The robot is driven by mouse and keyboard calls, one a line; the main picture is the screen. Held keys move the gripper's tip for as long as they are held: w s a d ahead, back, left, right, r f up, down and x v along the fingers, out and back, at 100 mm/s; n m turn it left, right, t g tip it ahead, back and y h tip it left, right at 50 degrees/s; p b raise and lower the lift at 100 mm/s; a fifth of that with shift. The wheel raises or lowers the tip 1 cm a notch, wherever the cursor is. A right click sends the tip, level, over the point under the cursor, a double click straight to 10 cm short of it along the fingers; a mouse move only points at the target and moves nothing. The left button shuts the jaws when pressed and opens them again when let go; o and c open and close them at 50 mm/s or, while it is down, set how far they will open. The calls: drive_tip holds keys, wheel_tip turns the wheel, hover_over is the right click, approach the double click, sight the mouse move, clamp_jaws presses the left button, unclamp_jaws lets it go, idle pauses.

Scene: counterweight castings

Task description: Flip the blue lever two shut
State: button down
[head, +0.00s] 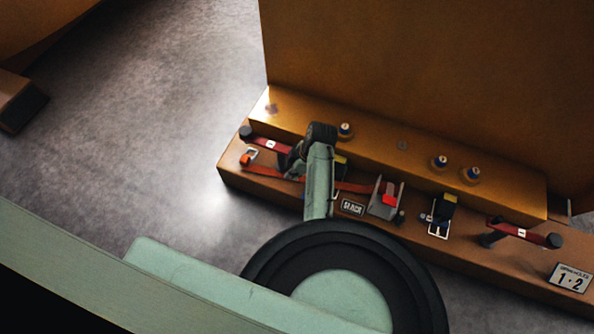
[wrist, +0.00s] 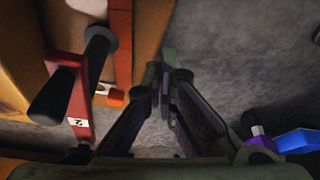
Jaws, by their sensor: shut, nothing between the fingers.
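My gripper (wrist: 166,78) is shut and empty in the wrist view, its fingertips together over the grey floor. In the head view my gripper (head: 294,164) is small, dark and partly hidden by my arm. A red lever arm (wrist: 82,105) marked 2, with black grips, stands just left of the fingers, apart from them. A red arm (head: 270,145) also shows at the left end of the casting in the head view. A blue block (wrist: 296,141) beside a purple piece lies at lower right in the wrist view; I cannot tell if it is a lever.
Small capped knobs (head: 440,162) line the upper step. Grey floor (head: 150,110) is clear at left.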

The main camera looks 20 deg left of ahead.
drive_tip(key=x, duration=0.6)
drive_tip(key=d, duration=0.1)
drive_tip(key=w+d, duration=0.1)
drive_tip(key=d, duration=0.1)
drive_tip(key=shift+d, duration=0.45)
